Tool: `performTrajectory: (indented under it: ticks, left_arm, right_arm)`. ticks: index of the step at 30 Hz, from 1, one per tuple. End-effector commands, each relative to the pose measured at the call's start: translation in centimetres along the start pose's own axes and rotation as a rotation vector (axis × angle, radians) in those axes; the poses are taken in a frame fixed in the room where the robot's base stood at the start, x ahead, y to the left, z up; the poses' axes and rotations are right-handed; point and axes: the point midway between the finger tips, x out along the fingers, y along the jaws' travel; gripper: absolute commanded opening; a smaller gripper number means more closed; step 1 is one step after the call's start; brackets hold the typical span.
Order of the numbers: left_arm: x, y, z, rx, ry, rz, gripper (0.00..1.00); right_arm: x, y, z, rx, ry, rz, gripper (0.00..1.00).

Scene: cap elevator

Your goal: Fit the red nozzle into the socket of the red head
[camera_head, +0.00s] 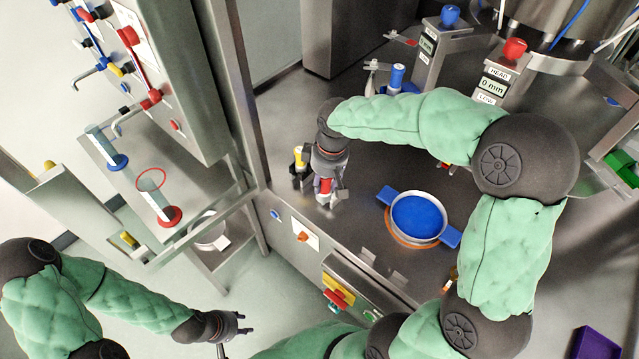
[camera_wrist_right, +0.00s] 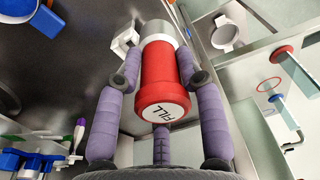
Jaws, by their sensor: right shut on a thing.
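The red nozzle (camera_wrist_right: 155,80) has a silver collar at its far end and a white end face marked FILL. My right gripper (camera_wrist_right: 157,72) is shut on it, with purple fingers around its sides. In the head view, the red nozzle (camera_head: 325,187) points down below my right gripper (camera_head: 328,182), over the front left of the steel worktop. The red head (camera_head: 490,88), with a red knob and a 0 mm display, stands at the upper right, apart from the nozzle. Its socket is hidden, apparently behind my right arm. My left gripper (camera_head: 245,323) is open and empty at the lower left.
A blue-filled bowl (camera_head: 416,218) with blue handles sits on the worktop, right of the nozzle. A yellow nozzle (camera_head: 300,158) stands just left of my right gripper. A blue nozzle (camera_head: 397,77) and a blue-knobbed head (camera_head: 432,50) stand behind my right arm.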

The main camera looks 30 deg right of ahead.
Motion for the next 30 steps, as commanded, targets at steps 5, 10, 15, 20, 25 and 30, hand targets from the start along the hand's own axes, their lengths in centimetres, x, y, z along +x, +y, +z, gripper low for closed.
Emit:
performTrajectory:
  ticks: [5, 10, 15, 20, 25, 30]
  left_arm:
    - [-3.9, 1.4, 0.1, 0.0, 0.001, 0.0, 0.4]
    - [-6.9, 2.5, 0.2, 0.0, 0.001, 0.0, 0.4]
    - [-9.8, 3.5, 0.3, 0.0, 0.001, 0.0, 0.4]
    - [-12.6, 4.5, 0.5, 0.0, 0.001, 0.0, 0.4]
    - [-15.5, 5.5, 0.6, 0.0, 0.001, 0.0, 0.4]
    - [-18.4, 6.6, 0.7, 0.0, 0.001, 0.0, 0.4]
  right_arm:
    - [-3.7, 4.0, 0.2, 0.012, -0.004, -0.007, 0.0]
    - [-6.4, 7.9, 0.9, 0.014, -0.007, -0.013, 0.0]
    - [-9.0, 11.8, 2.0, 0.016, -0.008, -0.016, 0.0]
    - [-11.5, 15.3, 3.5, 0.018, -0.009, -0.019, 0.0]
    - [-14.2, 19.1, 5.5, 0.019, -0.008, -0.017, 0.0]
    - [-16.9, 22.7, 8.1, 0.02, -0.009, -0.015, 0.0]
